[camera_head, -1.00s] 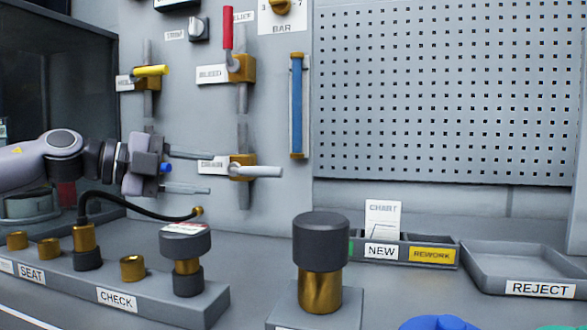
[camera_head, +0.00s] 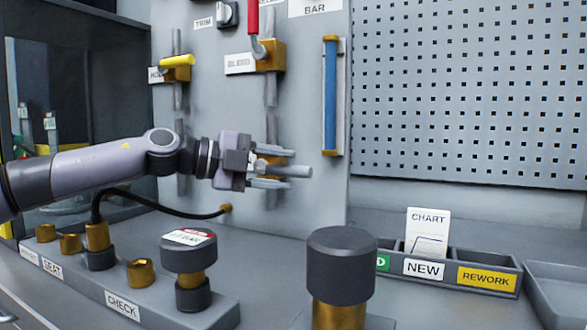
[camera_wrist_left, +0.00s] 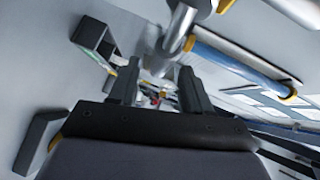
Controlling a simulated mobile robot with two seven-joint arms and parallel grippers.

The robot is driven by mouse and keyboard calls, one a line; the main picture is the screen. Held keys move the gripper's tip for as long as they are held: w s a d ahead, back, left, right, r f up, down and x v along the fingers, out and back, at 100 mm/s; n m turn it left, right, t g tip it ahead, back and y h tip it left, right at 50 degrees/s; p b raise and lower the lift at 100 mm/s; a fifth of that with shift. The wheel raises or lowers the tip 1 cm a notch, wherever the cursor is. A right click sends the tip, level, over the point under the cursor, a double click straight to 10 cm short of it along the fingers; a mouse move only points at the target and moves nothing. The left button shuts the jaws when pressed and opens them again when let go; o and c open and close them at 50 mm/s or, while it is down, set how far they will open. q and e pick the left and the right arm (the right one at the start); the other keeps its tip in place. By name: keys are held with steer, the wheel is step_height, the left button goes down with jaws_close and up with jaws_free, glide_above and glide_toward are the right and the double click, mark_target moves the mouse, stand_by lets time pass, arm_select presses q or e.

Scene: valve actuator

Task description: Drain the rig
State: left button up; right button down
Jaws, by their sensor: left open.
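The drain valve has a brass body (camera_head: 274,151) and a grey lever (camera_head: 298,171) pointing right, low on the grey panel. Its label is hidden behind my gripper now. My left gripper (camera_head: 282,167) is open at the valve, its fingers overlapping the lever in the head view. I cannot tell whether the lever lies between them or is touched. In the left wrist view my two fingers (camera_wrist_left: 158,88) are apart, with a grey bar-like part (camera_wrist_left: 180,30) beyond them. My right gripper is not in view.
Above are the red-handled bleed valve (camera_head: 267,50) and a yellow-handled valve (camera_head: 176,66). A blue tube gauge (camera_head: 331,95) stands right of the drain valve. A black hose (camera_head: 160,205) runs below my arm. Dark-capped brass fittings (camera_head: 341,265) stand in front.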

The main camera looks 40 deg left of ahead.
mark_target(287, 170)
arm_select(q)
steer(key=shift+x, duration=1.55)
jaws_close()
